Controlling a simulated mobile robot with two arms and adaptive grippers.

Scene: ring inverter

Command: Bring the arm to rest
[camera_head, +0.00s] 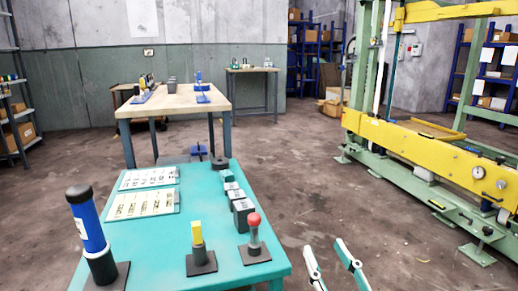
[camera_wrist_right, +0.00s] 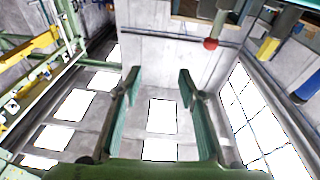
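My right gripper (camera_head: 323,246) is at the bottom of the head view, just right of the teal table's front right corner. Its two fingers are apart with nothing between them. In the right wrist view the gripper (camera_wrist_right: 158,78) is also open and empty, and the picture is upside down. My left gripper is not in the head view. The teal table (camera_head: 150,235) carries a post with a red ball (camera_head: 254,220), a post with a yellow block (camera_head: 196,233) and a tall blue cylinder (camera_head: 88,225). My right gripper touches none of them.
Dark blocks (camera_head: 242,214) line the table's right edge, and two pale panels (camera_head: 142,204) lie at its left. A wooden-topped table (camera_head: 175,102) stands behind. A green and yellow machine frame (camera_head: 420,150) stands at the right. The floor (camera_head: 330,205) between is clear.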

